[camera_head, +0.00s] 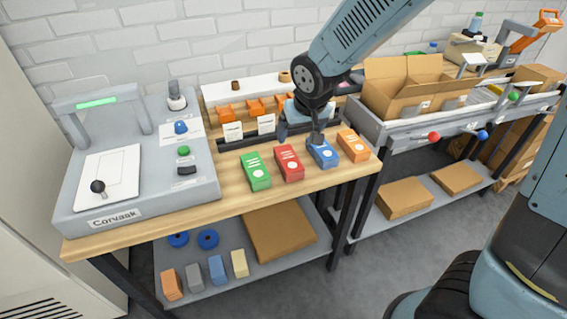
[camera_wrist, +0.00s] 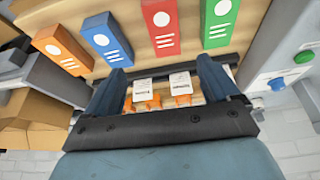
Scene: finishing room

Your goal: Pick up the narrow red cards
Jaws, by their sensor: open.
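The narrow red cards (camera_head: 289,166) are a slim red box with white marks. It lies on the wooden tabletop between a green box (camera_head: 255,172) and a blue box (camera_head: 323,154). In the wrist view the red cards (camera_wrist: 161,28) are at the top, beyond the gap between my fingers. My gripper (camera_head: 301,132) is open and empty. In the head view it is above the back of the bench, behind the row of boxes, and its right finger overlaps the blue box. In the wrist view my gripper (camera_wrist: 160,70) has its fingers spread apart, touching no box.
An orange box (camera_head: 353,146) ends the row at right. A dark rack with white labels and orange items (camera_head: 255,108) stands behind. A grey machine (camera_head: 135,165) takes up the left of the bench. An open cardboard box (camera_head: 400,85) sits on the right-hand station.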

